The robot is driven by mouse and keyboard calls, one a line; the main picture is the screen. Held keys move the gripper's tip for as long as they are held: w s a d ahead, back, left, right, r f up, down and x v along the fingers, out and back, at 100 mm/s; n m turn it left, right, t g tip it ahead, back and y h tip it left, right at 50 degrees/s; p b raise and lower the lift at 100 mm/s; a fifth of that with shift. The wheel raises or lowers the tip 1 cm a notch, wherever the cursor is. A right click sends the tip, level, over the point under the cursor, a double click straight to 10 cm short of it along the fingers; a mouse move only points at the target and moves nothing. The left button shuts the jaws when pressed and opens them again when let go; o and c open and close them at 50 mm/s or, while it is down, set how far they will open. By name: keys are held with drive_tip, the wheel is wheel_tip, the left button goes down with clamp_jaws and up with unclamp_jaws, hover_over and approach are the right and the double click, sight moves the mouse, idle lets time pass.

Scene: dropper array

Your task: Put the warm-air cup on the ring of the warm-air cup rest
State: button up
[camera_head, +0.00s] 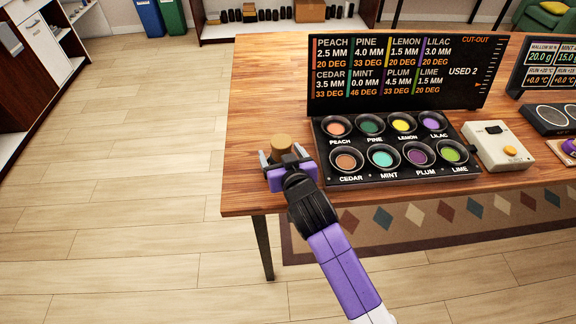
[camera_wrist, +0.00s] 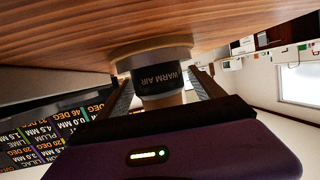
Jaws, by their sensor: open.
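The warm-air cup (camera_head: 281,142) shows in the head view as a small tan-topped cylinder near the table's left front corner. In the wrist view, which is upside down, a body with a black band lettered WARM AIR (camera_wrist: 160,84) stands between the fingers. A wider pale round flange (camera_wrist: 150,51) lies at its table side. I cannot tell whether this flange is the rest's ring or part of the cup. My gripper (camera_head: 281,155) is open, with one finger on each side of the body; its fingers also show in the wrist view (camera_wrist: 164,92).
A black tray of several coloured wells (camera_head: 333,175) stands just right of my gripper, with a display board (camera_head: 400,75) behind it. A beige box with an orange button (camera_head: 497,147) is farther right. The table behind and left of my gripper (camera_head: 262,90) is clear.

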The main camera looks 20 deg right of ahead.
drive_tip(key=v, duration=1)
drive_tip(key=shift+s, duration=0.15)
drive_tip(key=s+f+n+y, duration=0.1)
drive_tip(key=s+f, duration=0.2)
drive_tip(key=s, duration=0.6)
drive_tip(key=s+f+n+y, duration=0.1)
drive_tip(key=s+f, duration=0.1)
drive_tip(key=s, duration=0.8)
drive_tip(key=s+d+r, duration=0.1)
drive_tip(key=s+r, duration=0.2)
drive_tip(key=s, duration=0.5)
drive_tip(key=s+d+r+t, duration=0.1)
drive_tip(key=s+r, duration=0.3)
drive_tip(key=s, duration=0.4)
drive_tip(key=shift+s+m, duration=0.15)
drive_tip(key=shift+m, duration=0.15)
